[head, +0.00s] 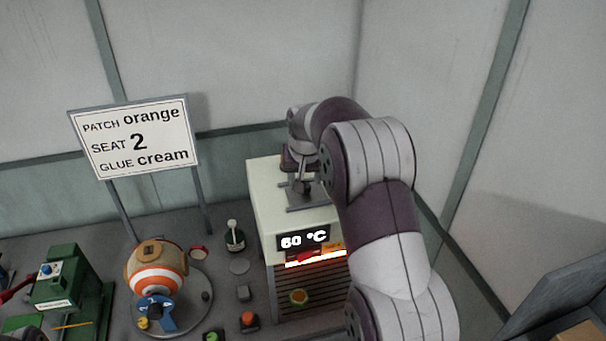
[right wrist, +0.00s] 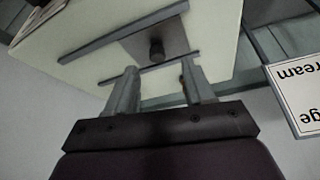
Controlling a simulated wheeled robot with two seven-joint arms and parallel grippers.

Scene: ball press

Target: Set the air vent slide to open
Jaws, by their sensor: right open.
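A cream box (head: 268,213) with a "60 °C" display stands at the centre of the head view. On its top are grey rails (right wrist: 105,40) with a grey slide plate (right wrist: 160,40) and a dark knob (right wrist: 157,50) between them. My right gripper (head: 301,190) is over the box top; in the right wrist view (right wrist: 160,84) its two fingers are apart and empty. The knob shows beyond the fingertips, roughly in line with the gap. Whether the fingers touch anything is unclear. My right arm hides part of the box top and its right side.
A sign (head: 135,137) stands behind on two posts. A dark panel (head: 555,290) is at the lower right.

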